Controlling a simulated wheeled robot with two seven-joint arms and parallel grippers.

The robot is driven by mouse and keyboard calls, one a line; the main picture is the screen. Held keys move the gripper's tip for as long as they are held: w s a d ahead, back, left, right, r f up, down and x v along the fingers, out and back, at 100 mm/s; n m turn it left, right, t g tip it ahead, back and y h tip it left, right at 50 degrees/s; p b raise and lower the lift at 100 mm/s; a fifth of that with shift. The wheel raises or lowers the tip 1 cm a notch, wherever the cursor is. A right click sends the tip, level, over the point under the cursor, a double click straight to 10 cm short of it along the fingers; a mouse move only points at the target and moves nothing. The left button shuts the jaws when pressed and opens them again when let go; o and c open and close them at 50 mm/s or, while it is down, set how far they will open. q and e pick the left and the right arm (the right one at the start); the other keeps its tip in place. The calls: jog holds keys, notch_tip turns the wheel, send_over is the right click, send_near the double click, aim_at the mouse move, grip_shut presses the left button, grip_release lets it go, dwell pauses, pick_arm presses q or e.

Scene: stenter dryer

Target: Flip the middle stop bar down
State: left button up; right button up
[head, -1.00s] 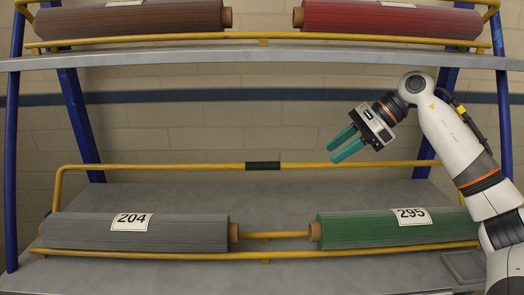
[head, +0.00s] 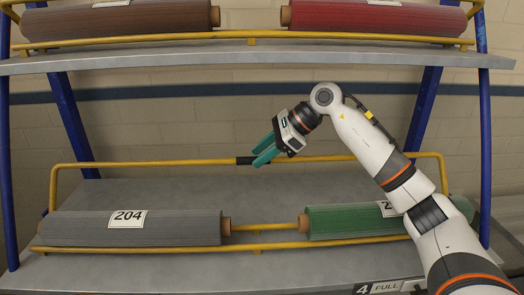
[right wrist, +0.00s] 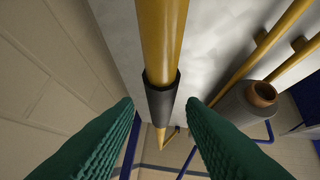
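The middle stop bar (head: 150,163) is a yellow tube with a black grip sleeve at its centre. It stands raised above the middle shelf, behind the fabric rolls. The sleeve shows in the right wrist view (right wrist: 162,101), between the two green fingers. My right gripper (head: 262,156) is open at the sleeve, which it partly covers in the head view. The fingers (right wrist: 160,115) lie on either side of the bar with a gap to each, and nothing is gripped. My left gripper is not in view.
A grey roll labelled 204 (head: 130,229) and a green roll (head: 345,223) lie on the middle shelf (head: 200,187) behind a front yellow rail (head: 170,249). Brown (head: 120,20) and red (head: 370,18) rolls lie on the upper shelf. My right arm partly covers the green roll.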

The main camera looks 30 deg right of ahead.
jog(key=shift+a+f, duration=0.15)
jog(key=shift+c, duration=0.3)
grip_shut()
